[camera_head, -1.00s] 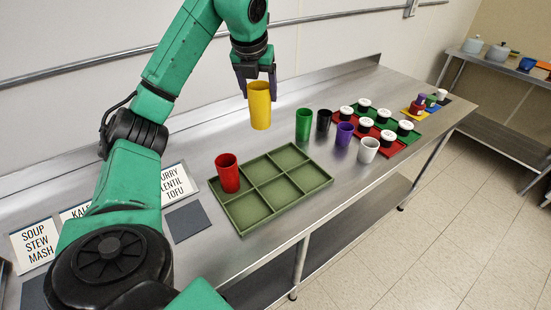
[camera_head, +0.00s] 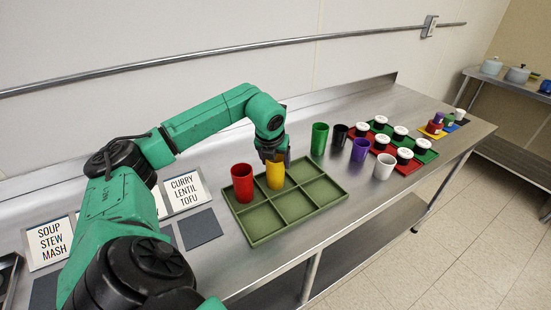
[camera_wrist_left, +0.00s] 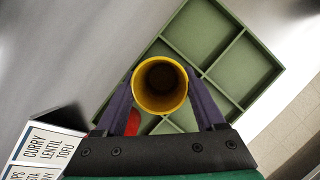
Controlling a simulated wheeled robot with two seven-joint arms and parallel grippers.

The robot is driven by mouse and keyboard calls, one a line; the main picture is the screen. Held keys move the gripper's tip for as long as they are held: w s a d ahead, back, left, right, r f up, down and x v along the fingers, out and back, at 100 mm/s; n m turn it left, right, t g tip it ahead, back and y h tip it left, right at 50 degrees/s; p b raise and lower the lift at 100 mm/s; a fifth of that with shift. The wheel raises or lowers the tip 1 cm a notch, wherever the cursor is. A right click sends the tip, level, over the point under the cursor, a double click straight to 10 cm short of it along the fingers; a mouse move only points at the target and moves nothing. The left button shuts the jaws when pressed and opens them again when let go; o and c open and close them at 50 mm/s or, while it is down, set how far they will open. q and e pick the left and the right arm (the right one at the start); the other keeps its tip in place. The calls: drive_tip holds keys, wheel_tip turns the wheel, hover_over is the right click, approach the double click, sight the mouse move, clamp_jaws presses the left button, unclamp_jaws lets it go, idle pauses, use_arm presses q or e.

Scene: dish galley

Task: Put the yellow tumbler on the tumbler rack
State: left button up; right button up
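The yellow tumbler (camera_head: 275,174) is upright in my left gripper (camera_head: 272,157), at the back middle compartment of the green tumbler rack (camera_head: 262,240). I cannot tell whether its base touches the rack floor. In the left wrist view the tumbler's open mouth (camera_wrist_left: 160,86) sits between the two fingers of my left gripper (camera_wrist_left: 161,98), which close on its sides. The rack also shows in the left wrist view (camera_wrist_left: 222,50). My right gripper is in neither view.
A red tumbler (camera_head: 242,182) stands in the rack's back left compartment. Green (camera_head: 319,139), black (camera_head: 339,138), purple (camera_head: 360,149) and white (camera_head: 383,166) tumblers stand right of the rack. Lidded jars on coloured trays are beyond. Label cards (camera_head: 184,191) stand left. The rack's other compartments are empty.

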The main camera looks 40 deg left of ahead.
use_arm(q)
drive_tip(key=o, duration=0.4)
drive_tip(key=shift+r, duration=0.1)
drive_tip(key=shift+r, duration=0.2)
drive_tip(key=b+v, duration=0.1)
drive_tip(key=v, duration=1)
drive_tip(key=shift+r, duration=0.3)
drive_tip(key=shift+s+d, duration=0.1)
drive_tip(key=shift+s, duration=0.05)
